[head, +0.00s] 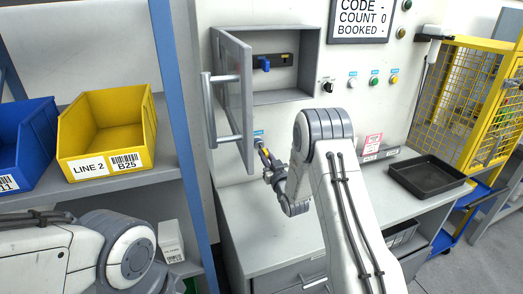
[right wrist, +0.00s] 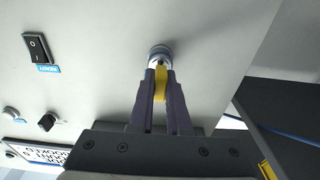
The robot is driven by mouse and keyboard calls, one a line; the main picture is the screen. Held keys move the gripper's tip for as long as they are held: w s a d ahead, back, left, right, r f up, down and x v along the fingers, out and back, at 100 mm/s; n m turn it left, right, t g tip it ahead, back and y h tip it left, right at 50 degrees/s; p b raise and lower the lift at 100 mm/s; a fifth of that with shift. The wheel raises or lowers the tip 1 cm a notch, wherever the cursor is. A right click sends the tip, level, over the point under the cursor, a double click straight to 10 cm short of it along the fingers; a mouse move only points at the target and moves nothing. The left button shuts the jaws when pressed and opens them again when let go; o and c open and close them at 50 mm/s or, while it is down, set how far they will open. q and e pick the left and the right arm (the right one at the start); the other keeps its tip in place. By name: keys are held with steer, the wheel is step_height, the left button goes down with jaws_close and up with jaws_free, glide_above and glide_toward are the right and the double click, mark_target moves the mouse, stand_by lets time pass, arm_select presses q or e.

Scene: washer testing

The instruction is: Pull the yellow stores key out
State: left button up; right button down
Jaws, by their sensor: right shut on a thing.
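The yellow stores key (right wrist: 160,83) is between the fingers of my right gripper (right wrist: 160,88), which is shut on it. The key points at a round metal lock (right wrist: 160,53) on the pale panel, and its tip is at the lock's face. How deep it sits cannot be told. In the head view, my right gripper (head: 268,165) and a bit of the yellow key (head: 264,153) show just below the open cabinet door. My left arm shows at the lower left, but its gripper is out of view.
The grey cabinet door (head: 235,90) hangs open just above my right gripper. Inside the cabinet is a black strip with a blue key (head: 265,64). A black tray (head: 428,175) lies on the counter at right. Yellow bin (head: 105,130) and blue bin (head: 35,140) stand on the left shelf.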

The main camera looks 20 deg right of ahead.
steer(key=shift+s+f, duration=0.1)
steer(key=shift+s, duration=1.3)
steer(key=s+b, duration=0.2)
steer(key=s, duration=0.5)
steer(key=shift+d+f, duration=0.15)
steer(key=shift+f, duration=0.1)
